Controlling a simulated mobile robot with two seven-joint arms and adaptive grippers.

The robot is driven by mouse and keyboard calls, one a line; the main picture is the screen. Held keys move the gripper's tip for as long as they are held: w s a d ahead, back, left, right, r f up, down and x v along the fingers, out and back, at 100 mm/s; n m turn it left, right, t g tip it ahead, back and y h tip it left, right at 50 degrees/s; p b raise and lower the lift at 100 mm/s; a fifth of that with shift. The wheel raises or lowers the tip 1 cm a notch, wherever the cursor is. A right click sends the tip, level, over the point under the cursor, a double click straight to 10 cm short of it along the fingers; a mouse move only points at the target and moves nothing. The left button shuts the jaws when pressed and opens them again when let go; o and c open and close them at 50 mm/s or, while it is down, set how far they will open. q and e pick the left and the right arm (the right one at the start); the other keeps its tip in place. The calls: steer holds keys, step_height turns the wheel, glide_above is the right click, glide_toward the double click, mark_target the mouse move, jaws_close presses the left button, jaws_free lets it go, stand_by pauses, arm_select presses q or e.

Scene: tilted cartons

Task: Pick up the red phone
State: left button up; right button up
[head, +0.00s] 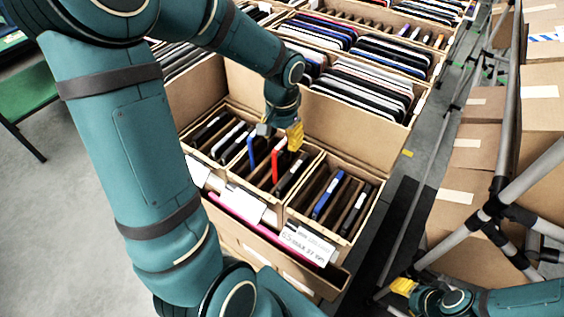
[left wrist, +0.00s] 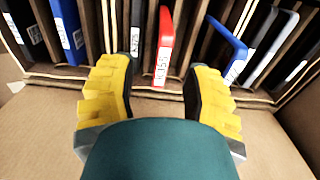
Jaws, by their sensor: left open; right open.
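The red phone (head: 276,164) stands upright in a slot of the middle carton section in the head view. In the left wrist view the red phone (left wrist: 163,50) stands just ahead of the fingertips, its white label facing me. My left gripper (head: 288,136) is above the carton by the red phone. In the left wrist view my left gripper (left wrist: 163,78) is open, its yellow fingers on either side of the red phone's line, with nothing held. My right gripper (head: 404,287) is at the lower right of the head view, away from the cartons.
Blue phones (head: 327,197) (left wrist: 229,46) and dark phones (head: 353,211) stand in neighbouring slots, divided by cardboard. The carton's raised flap (head: 345,130) stands behind. Metal frame tubes (head: 497,200) and closed boxes (head: 468,205) are at the right.

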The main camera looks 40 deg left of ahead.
mark_target(282, 162)
arm_select(q)
steer(key=shift+w+a+f+b, duration=0.1)
steer(key=shift+f+b, duration=0.35)
steer(key=shift+f, duration=2.25)
jaws_close()
